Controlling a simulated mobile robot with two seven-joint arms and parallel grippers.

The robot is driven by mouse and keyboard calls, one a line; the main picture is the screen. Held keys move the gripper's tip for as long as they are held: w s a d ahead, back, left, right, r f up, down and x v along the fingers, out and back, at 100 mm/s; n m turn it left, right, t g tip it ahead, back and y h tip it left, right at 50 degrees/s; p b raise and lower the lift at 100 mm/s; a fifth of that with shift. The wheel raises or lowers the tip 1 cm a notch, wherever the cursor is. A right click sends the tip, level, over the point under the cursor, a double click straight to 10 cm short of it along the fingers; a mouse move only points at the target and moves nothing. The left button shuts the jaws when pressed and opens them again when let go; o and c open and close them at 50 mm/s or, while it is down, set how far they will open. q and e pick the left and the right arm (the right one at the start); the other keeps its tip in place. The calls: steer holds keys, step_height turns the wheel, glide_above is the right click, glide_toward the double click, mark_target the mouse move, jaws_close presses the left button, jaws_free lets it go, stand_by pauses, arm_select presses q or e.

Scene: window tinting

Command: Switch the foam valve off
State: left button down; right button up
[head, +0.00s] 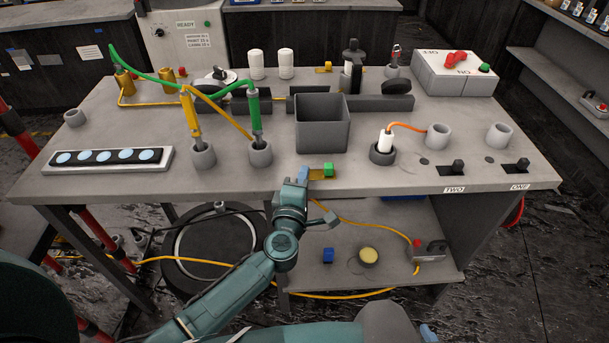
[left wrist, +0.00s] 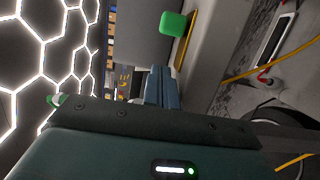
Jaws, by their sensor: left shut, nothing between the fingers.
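No part carries a readable foam label, so I cannot tell for sure which is the foam valve. A green block (head: 328,169) sits on a brass plate (head: 316,174) at the bench's front edge. The green block also shows in the left wrist view (left wrist: 173,23), beyond the fingertips. My left gripper (head: 303,176) is shut and empty, just left of the green block; a gap shows between them in the wrist view. My right gripper is not in view.
A grey open bin (head: 322,124) stands behind the green block. Green and yellow tools (head: 255,115) stand in holders to the left. A white-topped tool (head: 386,141) and black switches (head: 457,167) are to the right. A lower shelf (head: 400,245) lies under the bench.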

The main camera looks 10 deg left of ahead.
arm_select(q)
steer(key=s, duration=1)
steer(key=shift+a, duration=0.15)
steer(key=s+d+f+m+g+h, duration=0.35)
steer(key=s+m+h, duration=0.4)
steer(key=m, duration=0.65)
steer(key=s+a+f+m+g+y, duration=0.3)
steer(key=s+a+f+m+g, duration=0.1)
steer(key=s+f+m, duration=0.3)
steer(key=shift+s+a+f+y, duration=0.15)
steer(key=shift+s+a+y, duration=0.25)
steer(key=shift+s, duration=0.1)
